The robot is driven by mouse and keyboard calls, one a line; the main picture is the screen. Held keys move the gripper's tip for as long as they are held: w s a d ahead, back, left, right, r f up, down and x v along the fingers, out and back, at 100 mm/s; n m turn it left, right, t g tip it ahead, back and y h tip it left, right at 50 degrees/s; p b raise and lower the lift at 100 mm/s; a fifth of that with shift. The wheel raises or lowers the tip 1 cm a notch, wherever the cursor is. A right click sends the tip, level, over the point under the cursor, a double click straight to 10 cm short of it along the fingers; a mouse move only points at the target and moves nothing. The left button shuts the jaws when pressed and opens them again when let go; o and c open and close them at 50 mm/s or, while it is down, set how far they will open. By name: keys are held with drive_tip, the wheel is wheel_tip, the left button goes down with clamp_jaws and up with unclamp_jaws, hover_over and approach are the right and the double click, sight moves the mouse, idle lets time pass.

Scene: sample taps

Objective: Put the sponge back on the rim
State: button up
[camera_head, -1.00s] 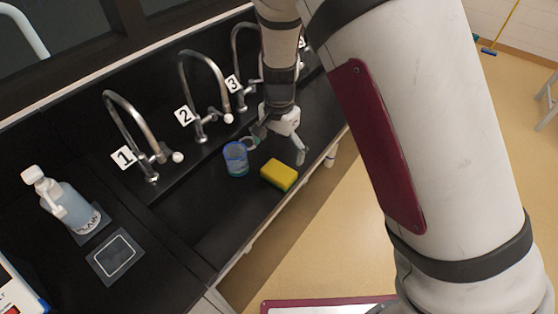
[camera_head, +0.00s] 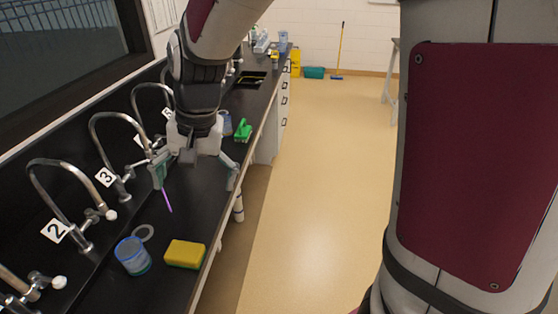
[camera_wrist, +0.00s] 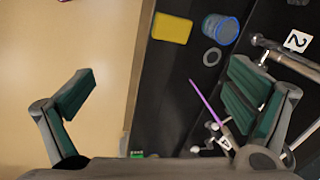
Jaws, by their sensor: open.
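The yellow sponge with a green underside (camera_head: 185,254) lies on the black counter (camera_head: 205,210), close to its front edge. It also shows at the top of the wrist view (camera_wrist: 171,28). My gripper (camera_head: 197,178) is open and empty above the counter, farther along it than the sponge. In the wrist view its two fingers (camera_wrist: 163,88) are wide apart with nothing between them. I cannot tell for certain which rim the task names; a dark sink opening (camera_head: 250,80) shows farther along the counter, partly behind my arm.
A blue cup (camera_head: 132,256) and a grey ring (camera_head: 144,232) are left of the sponge. A purple stick (camera_head: 167,200) lies near my gripper. Numbered taps (camera_head: 110,160) line the back. A green object (camera_head: 243,130) is farther along. The floor (camera_head: 320,180) at right is clear.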

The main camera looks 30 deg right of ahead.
drive_tip(key=s+d+r+n+t+h, duration=0.1)
drive_tip(key=s+d+r+n+t, duration=0.1)
drive_tip(key=s+d+r, duration=0.3)
drive_tip(key=s+d+r+n+t+h, duration=0.1)
drive_tip(key=s+d+r, duration=0.4)
drive_tip(key=s, duration=0.7)
drive_tip(key=shift+d+r+n+t, duration=0.25)
drive_tip(key=shift+d+n+t, duration=0.3)
drive_tip(key=shift+n, duration=0.45)
drive_tip(key=shift+a, duration=0.1)
drive_tip(key=shift+w+f, duration=0.1)
drive_tip(key=shift+f, duration=0.1)
